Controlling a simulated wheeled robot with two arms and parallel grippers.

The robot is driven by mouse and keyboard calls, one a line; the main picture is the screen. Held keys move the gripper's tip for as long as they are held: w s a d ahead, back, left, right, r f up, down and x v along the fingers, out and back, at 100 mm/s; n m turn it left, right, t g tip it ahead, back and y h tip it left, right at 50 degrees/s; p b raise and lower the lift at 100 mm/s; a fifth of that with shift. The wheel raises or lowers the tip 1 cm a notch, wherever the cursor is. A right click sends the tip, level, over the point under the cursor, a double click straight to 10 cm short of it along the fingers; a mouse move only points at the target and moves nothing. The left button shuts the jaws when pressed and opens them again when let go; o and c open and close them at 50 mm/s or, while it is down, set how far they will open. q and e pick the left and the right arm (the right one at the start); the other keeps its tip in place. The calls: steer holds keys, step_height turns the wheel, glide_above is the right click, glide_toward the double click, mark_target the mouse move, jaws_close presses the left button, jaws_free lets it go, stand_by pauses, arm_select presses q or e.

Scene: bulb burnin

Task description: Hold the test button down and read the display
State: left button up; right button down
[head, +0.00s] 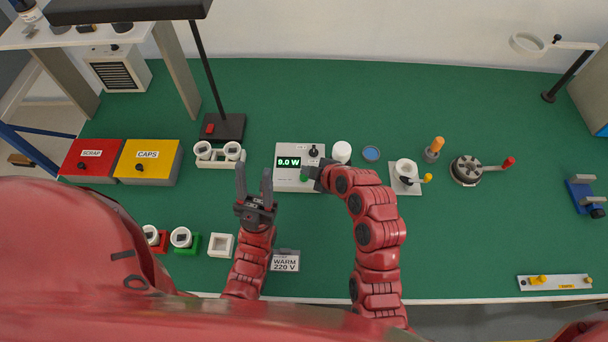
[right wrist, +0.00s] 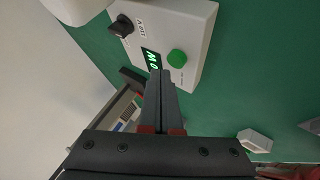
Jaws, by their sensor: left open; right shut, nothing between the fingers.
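The light grey tester box (head: 286,182) stands mid-table with a lit green display (head: 289,162). It reads 0.0 W or 9.0 W; the first digit is hard to tell. The green test button (right wrist: 177,58) and a black knob (right wrist: 122,26) show in the right wrist view. My right gripper (right wrist: 160,78) is shut and empty, its tips close to the button and the display edge. The button's face is uncovered in that view, and the tips appear apart from it. My left gripper (head: 254,170) is open and empty, left of the tester.
A white bulb (head: 342,151) is at the tester's right. A white socket fixture (head: 405,185) and a round holder (head: 466,171) stand further right. Red (head: 90,160) and yellow (head: 147,162) boxes are at left. A "WARM 220 V" card (head: 286,262) lies in front.

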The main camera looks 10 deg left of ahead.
mark_target(308, 181)
steer(key=shift+r, duration=2.5)
